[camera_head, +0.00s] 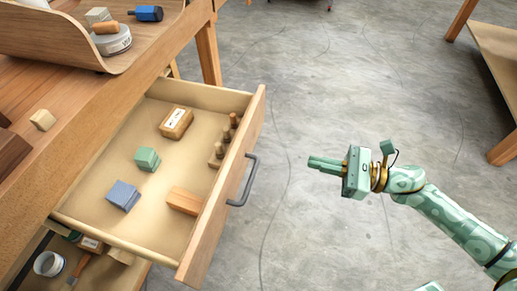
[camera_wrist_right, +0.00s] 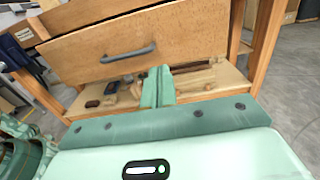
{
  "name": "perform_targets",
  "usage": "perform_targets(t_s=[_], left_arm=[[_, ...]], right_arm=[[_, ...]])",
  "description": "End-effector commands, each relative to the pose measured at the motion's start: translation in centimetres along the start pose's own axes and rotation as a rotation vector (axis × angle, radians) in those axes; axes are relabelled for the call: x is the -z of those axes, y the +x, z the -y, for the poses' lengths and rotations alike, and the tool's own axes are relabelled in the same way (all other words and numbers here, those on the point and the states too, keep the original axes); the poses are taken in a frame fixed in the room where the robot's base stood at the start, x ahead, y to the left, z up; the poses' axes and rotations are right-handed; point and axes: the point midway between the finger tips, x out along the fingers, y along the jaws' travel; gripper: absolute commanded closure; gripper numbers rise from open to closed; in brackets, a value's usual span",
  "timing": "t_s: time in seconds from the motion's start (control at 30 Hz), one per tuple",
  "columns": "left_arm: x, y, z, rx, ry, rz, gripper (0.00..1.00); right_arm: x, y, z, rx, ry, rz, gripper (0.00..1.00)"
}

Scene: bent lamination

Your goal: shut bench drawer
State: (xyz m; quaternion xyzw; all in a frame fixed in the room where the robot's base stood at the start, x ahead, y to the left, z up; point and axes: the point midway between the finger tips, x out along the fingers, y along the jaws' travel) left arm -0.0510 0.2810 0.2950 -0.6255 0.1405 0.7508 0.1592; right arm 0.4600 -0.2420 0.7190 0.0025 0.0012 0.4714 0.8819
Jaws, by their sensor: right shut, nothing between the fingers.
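The bench drawer (camera_head: 225,190) is pulled out from the wooden bench (camera_head: 90,130) in the head view, its inside showing. Its front panel carries a dark grey bar handle (camera_head: 244,182). The drawer front (camera_wrist_right: 190,35) and handle (camera_wrist_right: 128,53) also show in the right wrist view. My right gripper (camera_head: 312,164) is shut and empty, to the right of the handle and apart from it, pointing toward the drawer front. It also shows in the right wrist view (camera_wrist_right: 158,72), its fingers together. My left gripper is not in view.
In the drawer lie a green block (camera_head: 147,159), a blue block (camera_head: 123,196), a labelled wooden block (camera_head: 177,122), an orange-brown block (camera_head: 184,200) and several pegs. A lower shelf holds a jar (camera_head: 48,263) and a brush. Bare concrete floor (camera_head: 320,90) lies right of the drawer.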

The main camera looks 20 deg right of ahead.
Motion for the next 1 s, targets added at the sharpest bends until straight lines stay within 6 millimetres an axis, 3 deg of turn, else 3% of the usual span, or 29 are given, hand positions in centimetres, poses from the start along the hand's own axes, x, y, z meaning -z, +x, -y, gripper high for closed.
perform_targets(t_s=[0.17, 0.57, 0.7, 1.0], left_arm=[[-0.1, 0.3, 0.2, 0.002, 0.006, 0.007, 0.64], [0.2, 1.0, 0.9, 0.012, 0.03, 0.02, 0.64], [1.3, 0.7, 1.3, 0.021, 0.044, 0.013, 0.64], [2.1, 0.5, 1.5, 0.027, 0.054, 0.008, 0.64]], right_arm=[[0.2, 1.9, 0.1, 0.001, -0.01, 0.001, 1.0], [0.1, 10.2, 0.2, 0.004, -0.008, 0.003, 1.0], [0.2, 12.3, 0.2, 0.005, -0.005, 0.001, 1.0], [0.2, 13.8, 0.2, 0.006, -0.004, -0.001, 1.0]])
